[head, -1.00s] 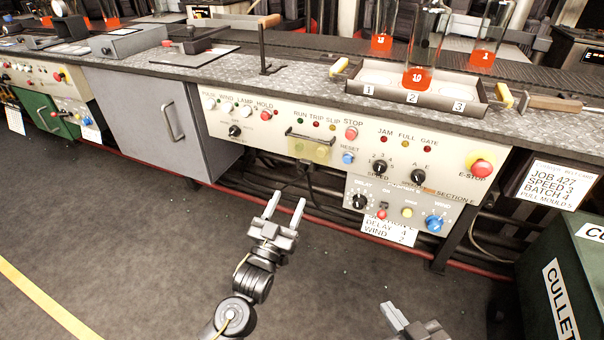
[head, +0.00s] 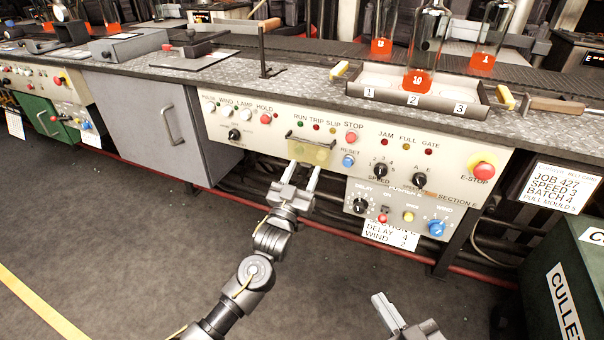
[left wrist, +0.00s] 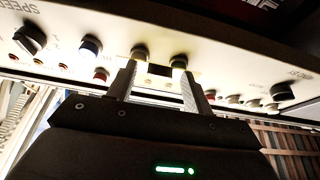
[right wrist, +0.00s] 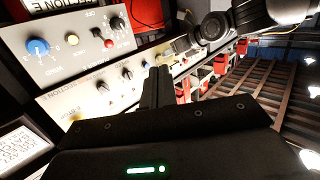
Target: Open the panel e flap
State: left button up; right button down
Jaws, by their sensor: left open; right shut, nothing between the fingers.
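Panel E (head: 270,145) is the cream control panel on the bench front. The flap looks closed. My left gripper (head: 305,168) is open, its fingertips at the flap's lower edge; I cannot tell whether they touch. In the left wrist view its fingers (left wrist: 160,62) reach the panel face, spread apart. My right gripper (head: 384,302) is shut and empty, low in front of the bench; it also shows in the right wrist view (right wrist: 158,72).
A lower sub-panel (head: 400,208) with knobs and buttons sits right of the flap. The red E-stop (head: 484,170) is further right. A green cullet bin (head: 565,270) stands at the right. The floor in front is clear.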

pick_arm(q)
jog(key=shift+c, duration=0.4)
grip_shut()
